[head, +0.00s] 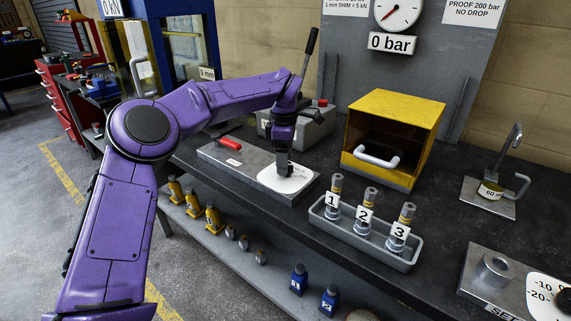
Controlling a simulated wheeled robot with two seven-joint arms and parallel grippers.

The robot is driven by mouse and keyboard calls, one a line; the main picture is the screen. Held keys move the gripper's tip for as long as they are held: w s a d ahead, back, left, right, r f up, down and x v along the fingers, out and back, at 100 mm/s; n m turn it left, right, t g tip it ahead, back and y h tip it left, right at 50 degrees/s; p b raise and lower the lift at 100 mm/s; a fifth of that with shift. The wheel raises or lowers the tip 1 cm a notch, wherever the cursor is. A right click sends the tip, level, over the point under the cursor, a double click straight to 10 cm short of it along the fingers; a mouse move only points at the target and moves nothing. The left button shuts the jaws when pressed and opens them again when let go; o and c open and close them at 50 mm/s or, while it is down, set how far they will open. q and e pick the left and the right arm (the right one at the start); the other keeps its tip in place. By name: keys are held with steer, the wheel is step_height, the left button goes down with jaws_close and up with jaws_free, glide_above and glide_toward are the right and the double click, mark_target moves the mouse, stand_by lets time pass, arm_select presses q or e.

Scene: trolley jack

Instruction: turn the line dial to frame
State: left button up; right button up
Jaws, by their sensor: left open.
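A grey plate (236,167) on the bench carries a white dial face (297,181), which seems to be the line dial. My left gripper (283,172) points down over the dial face, at its middle. The gripper is open, but the gap between its fingers is hard to see. It hides the dial's knob and pointer, and I cannot tell whether the fingers touch the knob. The marks on the dial face are too small to read. My right gripper is not in view.
A red handle (228,143) lies on the same plate. Behind stands a grey pump box (311,129) with an upright lever. To the right are a yellow open box (398,112), a tray (340,232) with numbered cylinders 1 to 3, and another dial (540,291).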

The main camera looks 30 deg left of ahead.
arm_select(q)
steer(key=shift+d+f, duration=0.15)
steer(key=shift+f, duration=0.4)
steer(key=c, duration=1.1)
steer(key=shift+o, duration=0.2)
